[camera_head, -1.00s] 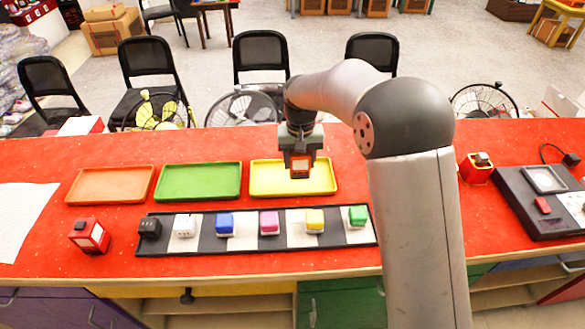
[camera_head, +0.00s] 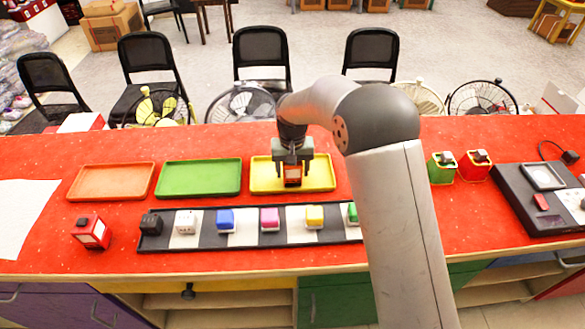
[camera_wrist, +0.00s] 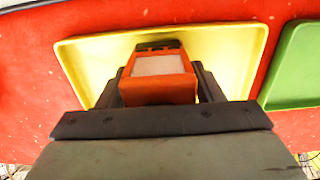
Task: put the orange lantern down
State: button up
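The orange lantern (camera_head: 292,174) is a small red-orange block with a pale panel and a dark top. It is between the fingers of my gripper (camera_head: 292,179), over the yellow tray (camera_head: 323,184). In the wrist view the lantern (camera_wrist: 158,90) shows its pale panel, with a dark finger close against each side. The yellow tray (camera_wrist: 78,62) spreads behind it in that view. My gripper looks shut on the lantern. The lantern's underside is hidden, so I cannot tell whether it touches the tray.
A green tray (camera_head: 200,178) and an orange tray (camera_head: 112,181) stand to the left. A checkered strip (camera_head: 202,239) with several small coloured blocks lies in front. A red lantern (camera_head: 91,232) is at left. Green (camera_head: 442,168) and red (camera_head: 475,166) lanterns and a black device (camera_head: 525,205) are right.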

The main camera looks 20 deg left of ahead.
jog(key=shift+o, duration=0.6)
jog(key=shift+r, duration=0.15)
notch_tip(320, 180, up, 12)
jog(key=shift+b, duration=0.55)
jog(key=shift+d+r, duration=0.15)
jog(key=shift+d, duration=0.05)
jog(key=s+d+r+m, duration=0.1)
jog(key=s+d+r, duration=0.1)
jog(key=s+d, duration=0.85)
jog(key=s+d+r+m, duration=0.2)
jog(key=s+d, duration=0.4)
jog(key=d, duration=1)
jog(key=s+d+f, duration=0.2)
jog(key=s+d, duration=0.1)
jog(key=s, duration=0.2)
jog(key=s+d+f+m, duration=0.1)
jog(key=s+d+f, duration=0.1)
jog(key=s, duration=0.4)
jog(key=shift+s+d, duration=0.25)
jog(key=shift+d, duration=0.25)
